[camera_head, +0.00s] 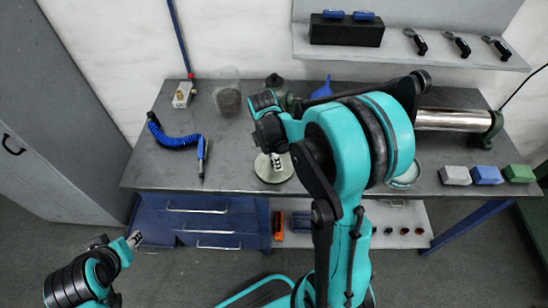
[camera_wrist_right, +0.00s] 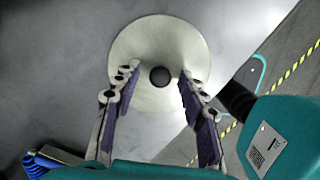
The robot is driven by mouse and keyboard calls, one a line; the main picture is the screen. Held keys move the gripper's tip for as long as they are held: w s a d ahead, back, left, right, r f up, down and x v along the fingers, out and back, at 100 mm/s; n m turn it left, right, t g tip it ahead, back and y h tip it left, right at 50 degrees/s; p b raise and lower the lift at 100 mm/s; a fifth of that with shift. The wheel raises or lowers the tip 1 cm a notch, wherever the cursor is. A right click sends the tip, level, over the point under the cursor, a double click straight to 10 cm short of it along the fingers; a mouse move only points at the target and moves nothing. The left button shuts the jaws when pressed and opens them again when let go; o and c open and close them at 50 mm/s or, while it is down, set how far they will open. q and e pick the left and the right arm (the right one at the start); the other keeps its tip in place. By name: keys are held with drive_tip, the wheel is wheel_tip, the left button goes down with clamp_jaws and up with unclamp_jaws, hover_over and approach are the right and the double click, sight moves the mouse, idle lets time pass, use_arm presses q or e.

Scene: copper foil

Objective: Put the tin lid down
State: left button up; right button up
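The tin lid (camera_head: 268,172) is a pale round disc near the front edge of the workbench. In the right wrist view the lid (camera_wrist_right: 155,42) shows face on, with a dark round knob (camera_wrist_right: 160,77) near its middle. My right gripper (camera_wrist_right: 158,80) is over the lid, its two fingers apart on either side of the knob, with a visible gap on each side. In the head view my right gripper (camera_head: 278,160) covers part of the lid. My left gripper (camera_head: 134,239) is low at the left, in front of the bench, away from the lid; its finger opening is unclear.
A round, pale-rimmed container (camera_head: 404,178) is partly hidden behind my right arm. Grey, blue and green blocks (camera_head: 487,175) sit at the right of the workbench (camera_head: 232,160). A blue coiled hose (camera_head: 172,139) lies at the left.

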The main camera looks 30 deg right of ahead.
sight(270, 166)
drive_tip(key=shift+r, duration=0.15)
drive_tip(key=shift+r+p, duration=0.3)
wheel_tip(270, 166, up, 11)
drive_tip(key=a+p, duration=0.1)
drive_tip(key=p, duration=0.3)
drive_tip(key=s+a+r+m+t+y, duration=0.1)
drive_tip(key=s+a+r+m+t, duration=0.3)
drive_tip(key=m, duration=1.2)
drive_tip(key=s+a+t, duration=0.3)
drive_tip(key=s+a, duration=0.2)
drive_tip(key=s, duration=0.2)
drive_tip(key=shift+a, duration=0.2)
wheel_tip(270, 166, down, 3)
drive_tip(key=b, duration=0.3)
